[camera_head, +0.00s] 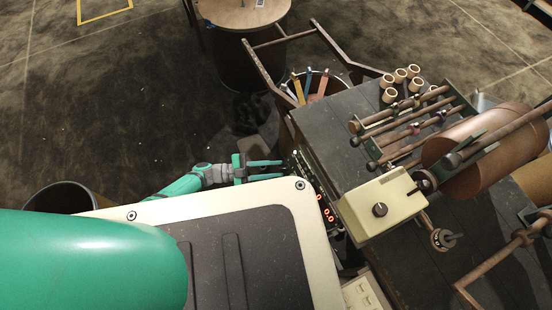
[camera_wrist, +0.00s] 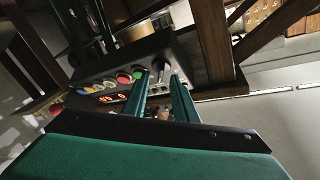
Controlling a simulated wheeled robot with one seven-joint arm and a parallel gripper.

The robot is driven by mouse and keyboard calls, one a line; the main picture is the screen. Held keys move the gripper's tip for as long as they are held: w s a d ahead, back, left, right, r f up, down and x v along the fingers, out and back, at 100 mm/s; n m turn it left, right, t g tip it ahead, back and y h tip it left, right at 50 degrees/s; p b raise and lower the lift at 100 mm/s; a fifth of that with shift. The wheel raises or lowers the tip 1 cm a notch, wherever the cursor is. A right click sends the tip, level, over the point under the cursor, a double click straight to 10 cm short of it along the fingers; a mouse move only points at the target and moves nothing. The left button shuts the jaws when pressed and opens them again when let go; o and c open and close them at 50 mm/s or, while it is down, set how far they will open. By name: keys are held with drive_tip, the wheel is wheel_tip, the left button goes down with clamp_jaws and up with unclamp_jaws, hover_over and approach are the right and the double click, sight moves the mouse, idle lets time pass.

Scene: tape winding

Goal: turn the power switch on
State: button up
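A dark control panel (camera_wrist: 115,62) fills the upper middle of the wrist view. It carries a row of round red, green, yellow and blue buttons, and red digits. A dark knob or switch (camera_wrist: 160,68) with a pale base sits at the row's right end, just beyond and between my fingertips. No label is legible, so I cannot tell for sure that it is the power switch. My gripper (camera_wrist: 160,82) is open and empty, with its two teal fingers apart. In the head view my gripper (camera_head: 266,170) points right at the bench's left side, where the panel face is mostly hidden.
A wooden post (camera_wrist: 213,45) stands close right of the panel. A round table (camera_head: 240,14) is behind; floor left of the bench is mostly clear.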

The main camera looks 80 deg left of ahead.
drive_tip(key=s+a, duration=0.1)
drive_tip(key=s, duration=0.8)
drive_tip(key=shift+s, duration=0.35)
drive_tip(key=w+d+r+n+g+y, duration=0.15)
drive_tip(key=w+d, duration=0.25)
drive_tip(key=d, duration=0.9)
drive_tip(key=w+d+r+n+h, duration=0.15)
drive_tip(key=w+d, duration=0.35)
drive_tip(key=d, duration=0.7)
drive_tip(key=w+d+r+n+y, duration=0.1)
drive_tip(key=w+d+r+n, duration=0.1)
drive_tip(key=d+r, duration=0.5)
drive_tip(key=w+d+r+n+g, duration=0.1)
drive_tip(key=w+d+r+n, duration=0.1)
drive_tip(key=w+d+r, duration=0.2)
drive_tip(key=d+r, duration=0.3)
drive_tip(key=d, duration=0.4)
drive_tip(key=shift+d+y, duration=0.25)
drive_tip(key=shift+y, duration=0.15)
